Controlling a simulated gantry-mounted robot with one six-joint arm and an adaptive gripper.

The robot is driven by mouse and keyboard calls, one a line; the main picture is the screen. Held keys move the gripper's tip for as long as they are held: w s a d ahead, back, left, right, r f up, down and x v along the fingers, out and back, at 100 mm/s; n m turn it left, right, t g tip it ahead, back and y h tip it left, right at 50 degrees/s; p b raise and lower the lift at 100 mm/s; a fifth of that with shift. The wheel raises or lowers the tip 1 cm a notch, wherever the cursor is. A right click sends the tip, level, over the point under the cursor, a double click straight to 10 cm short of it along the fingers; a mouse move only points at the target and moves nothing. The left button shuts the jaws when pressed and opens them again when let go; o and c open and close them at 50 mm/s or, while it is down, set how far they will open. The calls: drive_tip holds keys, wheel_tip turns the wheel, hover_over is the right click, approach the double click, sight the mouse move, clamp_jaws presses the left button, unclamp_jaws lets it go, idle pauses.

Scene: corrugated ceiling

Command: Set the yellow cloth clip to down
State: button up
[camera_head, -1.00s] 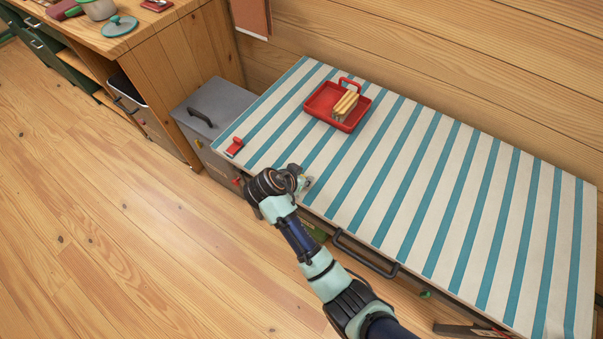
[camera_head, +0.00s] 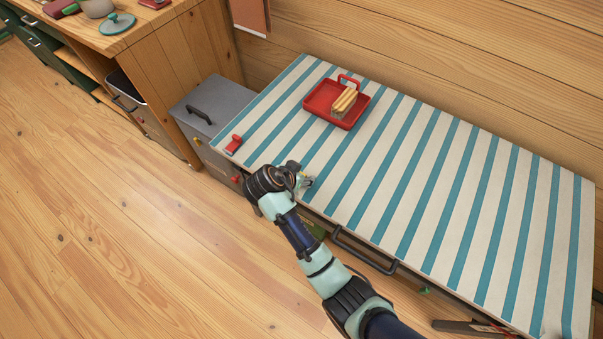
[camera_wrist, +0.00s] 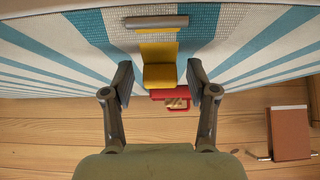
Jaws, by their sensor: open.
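The yellow cloth clip (camera_wrist: 159,72) shows in the wrist view, at the edge of the striped cloth. It has an upper yellow part and a squarer yellow block below it. My gripper (camera_wrist: 160,84) is open, with one finger on each side of the clip and visible gaps between. In the head view my gripper (camera_head: 304,182) is at the front edge of the striped table (camera_head: 430,200), and my wrist hides the yellow clip there.
A red clip (camera_head: 234,145) sits at the table's left edge. A red tray (camera_head: 322,108) with a bread-like item (camera_head: 344,101) stands at the back. A dark drawer handle (camera_head: 362,250) juts from the table's front. A grey bin (camera_head: 212,105) stands left. Most of the tabletop is clear.

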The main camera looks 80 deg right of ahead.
drive_tip(key=v, duration=1.1)
drive_tip(key=shift+a+r, duration=0.2)
drive_tip(key=shift+r, duration=0.05)
drive_tip(key=shift+w+d, duration=0.1)
drive_tip(key=shift+w, duration=0.05)
